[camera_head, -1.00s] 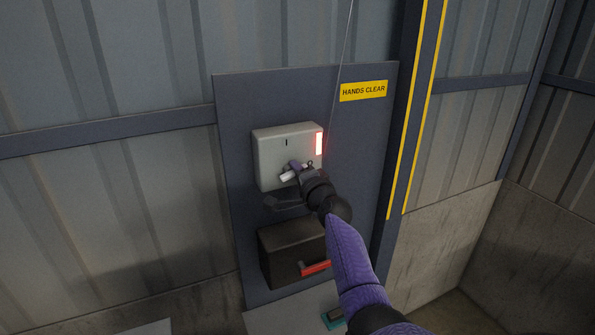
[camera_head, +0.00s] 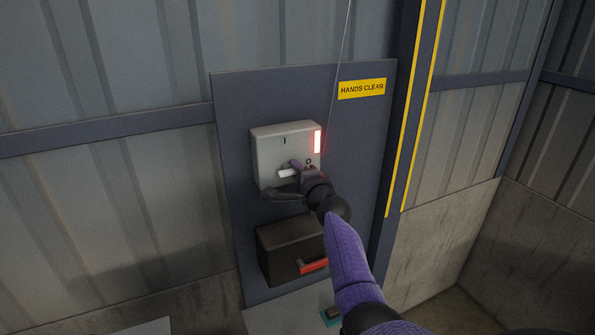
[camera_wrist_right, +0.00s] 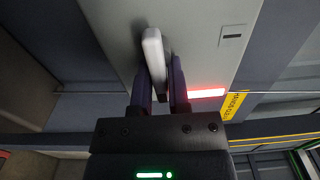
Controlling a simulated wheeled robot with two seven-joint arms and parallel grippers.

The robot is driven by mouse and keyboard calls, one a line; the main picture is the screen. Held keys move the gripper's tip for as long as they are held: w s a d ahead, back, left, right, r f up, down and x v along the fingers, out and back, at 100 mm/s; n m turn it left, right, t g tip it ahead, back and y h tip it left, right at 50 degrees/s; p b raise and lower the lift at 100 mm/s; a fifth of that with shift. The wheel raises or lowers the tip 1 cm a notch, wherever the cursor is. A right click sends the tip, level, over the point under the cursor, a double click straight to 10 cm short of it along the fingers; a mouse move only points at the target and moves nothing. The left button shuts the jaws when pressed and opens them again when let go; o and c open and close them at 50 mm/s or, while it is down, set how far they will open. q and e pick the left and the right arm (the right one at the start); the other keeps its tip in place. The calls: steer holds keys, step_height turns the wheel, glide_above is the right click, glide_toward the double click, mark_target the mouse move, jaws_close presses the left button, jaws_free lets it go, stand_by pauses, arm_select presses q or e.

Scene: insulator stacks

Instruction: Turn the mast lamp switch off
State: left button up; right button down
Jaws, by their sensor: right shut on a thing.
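The mast lamp switch is a pale grey box (camera_head: 268,147) on a dark blue-grey panel, with an "I" mark near its top and an "O" mark toward its right side. Its white lever (camera_head: 287,173) lies nearly level, pointing left. A red light strip (camera_head: 318,141) glows at the box's right edge. My right gripper (camera_head: 299,168) is shut on the lever, partly hiding it. In the right wrist view, the white lever (camera_wrist_right: 153,50) sits between the dark fingers of my gripper (camera_wrist_right: 163,78). My left gripper is not in view.
A dark box (camera_head: 282,247) with a red handle (camera_head: 313,266) is below the switch. A yellow "HANDS CLEAR" sign (camera_head: 362,89) is at the panel's upper right. A thin cable (camera_head: 342,55) hangs beside the switch. A dark post with yellow stripes (camera_head: 410,110) stands to the right.

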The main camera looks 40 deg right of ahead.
steer(key=shift+a+f, duration=0.15)
steer(key=shift+f, duration=0.1)
steer(key=c, duration=0.7)
jaws_free()
steer(key=shift+c, duration=0.2)
steer(key=shift+o, duration=0.5)
steer(key=shift+w+a+r, duration=0.1)
steer(key=shift+r, duration=0.05)
steer(key=shift+s, duration=0.35)
steer(key=p+v, duration=0.2)
steer(key=v, duration=0.7)
steer(key=shift+s, duration=0.1)
